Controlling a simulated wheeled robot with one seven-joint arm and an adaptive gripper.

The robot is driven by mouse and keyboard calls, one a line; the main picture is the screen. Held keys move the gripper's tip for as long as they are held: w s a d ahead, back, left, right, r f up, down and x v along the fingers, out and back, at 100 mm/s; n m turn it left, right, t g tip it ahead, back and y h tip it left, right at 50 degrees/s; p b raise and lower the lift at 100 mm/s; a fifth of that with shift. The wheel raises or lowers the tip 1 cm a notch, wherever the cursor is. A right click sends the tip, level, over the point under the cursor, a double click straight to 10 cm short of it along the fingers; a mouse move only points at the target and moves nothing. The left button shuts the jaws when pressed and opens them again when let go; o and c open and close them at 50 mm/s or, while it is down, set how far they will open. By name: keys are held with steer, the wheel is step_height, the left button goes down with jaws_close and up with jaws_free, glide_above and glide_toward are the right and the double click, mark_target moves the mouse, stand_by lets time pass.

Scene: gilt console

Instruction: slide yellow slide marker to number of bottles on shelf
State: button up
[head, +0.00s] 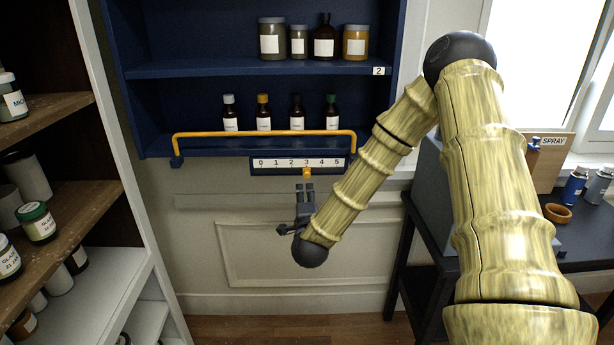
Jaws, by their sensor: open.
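The yellow slide marker (306,172) sits on the dark number scale (272,163) at the lower edge of the blue shelf unit. The scale reads 0 to 5, and the marker is at the 3. Several small dark bottles with white labels (264,113) stand in a row on the lower shelf, behind a yellow rail (264,134). My gripper (305,187) is open and points up just below the marker. A small gap seems to lie between them; contact cannot be told for certain.
The upper blue shelf (220,68), tagged 2, holds jars and a dark bottle (323,38). A shelf with jars (60,210) stands at left. A dark table (430,262) with spray cans (575,185) stands at right, partly behind my arm. The panelled wall below the scale is clear.

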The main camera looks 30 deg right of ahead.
mark_target(307, 176)
steer(key=shift+m+h, duration=0.4)
steer(key=p+x, duration=0.1)
steer(key=x, duration=0.2)
steer(key=r+p+x, duration=0.1)
steer(key=x, duration=0.2)
steer(key=p+x, duration=0.1)
steer(key=x, duration=0.2)
steer(key=shift+d+r+p, duration=0.3)
steer(key=shift+d+p, duration=0.05)
steer(key=shift+d, duration=0.05)
steer(key=shift+p+x, duration=0.3)
steer(key=shift+x, duration=0.7)
steer(key=shift+f, duration=0.15)
steer(key=shift+c, duration=0.2)
jaws_close()
